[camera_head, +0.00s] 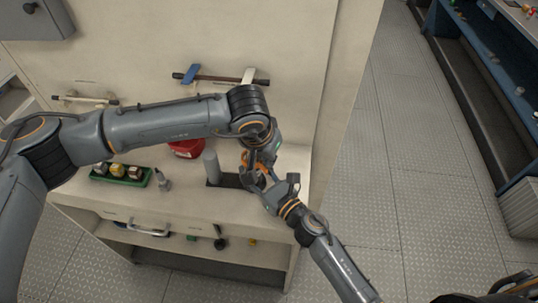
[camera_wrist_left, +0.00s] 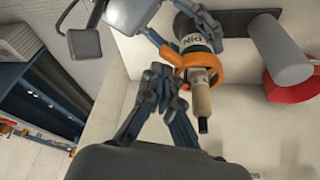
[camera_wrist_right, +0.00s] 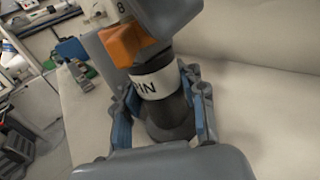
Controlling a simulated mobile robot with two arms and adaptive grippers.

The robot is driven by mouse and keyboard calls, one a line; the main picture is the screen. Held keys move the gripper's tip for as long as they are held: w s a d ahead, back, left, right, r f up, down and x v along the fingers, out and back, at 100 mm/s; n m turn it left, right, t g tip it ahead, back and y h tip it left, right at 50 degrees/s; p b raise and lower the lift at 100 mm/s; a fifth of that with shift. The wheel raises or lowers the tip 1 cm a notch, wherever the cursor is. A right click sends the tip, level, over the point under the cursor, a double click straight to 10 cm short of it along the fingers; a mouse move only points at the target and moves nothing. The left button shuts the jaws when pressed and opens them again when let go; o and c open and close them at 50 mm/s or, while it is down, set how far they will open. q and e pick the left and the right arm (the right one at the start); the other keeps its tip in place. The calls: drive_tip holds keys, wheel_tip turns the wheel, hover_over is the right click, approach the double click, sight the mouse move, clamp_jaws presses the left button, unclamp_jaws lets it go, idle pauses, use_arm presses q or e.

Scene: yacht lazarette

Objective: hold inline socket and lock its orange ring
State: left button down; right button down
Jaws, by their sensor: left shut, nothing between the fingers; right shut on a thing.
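The inline socket (camera_wrist_right: 160,108) is a dark cylinder with a white band lettered "PIN", partly out of frame in the right wrist view. My right gripper (camera_wrist_right: 163,90) is shut on its body, one finger on each side. The orange ring (camera_wrist_left: 200,66) sits around the socket's end in the left wrist view, with a tan piece with a dark tip (camera_wrist_left: 200,98) standing out of it. My left gripper (camera_wrist_left: 165,88) is shut and empty beside the orange ring; whether it touches is unclear. In the head view both grippers crowd together and mostly hide the socket.
A grey cylinder (camera_head: 212,166) stands on the bench beside the grippers, with a red container (camera_head: 186,149) behind. A green tray (camera_head: 121,176) with small parts sits at left. Blue and white handles (camera_head: 220,77) are on the back wall. Open floor (camera_head: 425,200) lies to the right.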

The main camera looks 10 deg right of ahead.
use_arm(q)
drive_tip(key=shift+w, duration=0.8)
wheel_tip(320, 180, up, 9)
drive_tip(key=shift+w+d+r, duration=0.15)
drive_tip(key=shift+d+r, duration=0.05)
drive_tip(key=shift+d, duration=0.05)
idle(0.5)
use_arm(e)
drive_tip(key=c, duration=0.7)
unclamp_jaws()
